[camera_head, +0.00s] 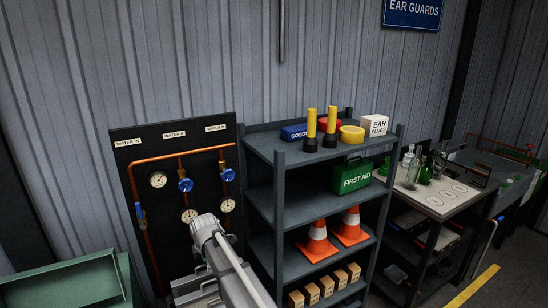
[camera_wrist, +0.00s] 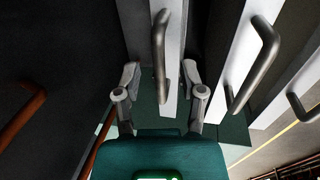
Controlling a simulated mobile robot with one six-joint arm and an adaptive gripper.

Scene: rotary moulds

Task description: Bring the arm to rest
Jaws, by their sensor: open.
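My gripper (camera_wrist: 161,75) shows in the wrist view with its two grey fingers apart. A pale upright slab with a dark bar handle (camera_wrist: 160,45) appears between and beyond the fingers. I cannot tell how far it is from the fingertips, and no grip on it shows. My arm (camera_head: 232,268) reaches up from the bottom of the head view, in front of the gauge board; the gripper itself cannot be made out there.
More handled slabs (camera_wrist: 248,62) stand at the right in the wrist view. The gauge board (camera_head: 197,144) with orange pipes stands behind my arm. A shelf rack (camera_head: 258,196) with cones and boxes is close at right. A green bin (camera_head: 70,282) lies at lower left.

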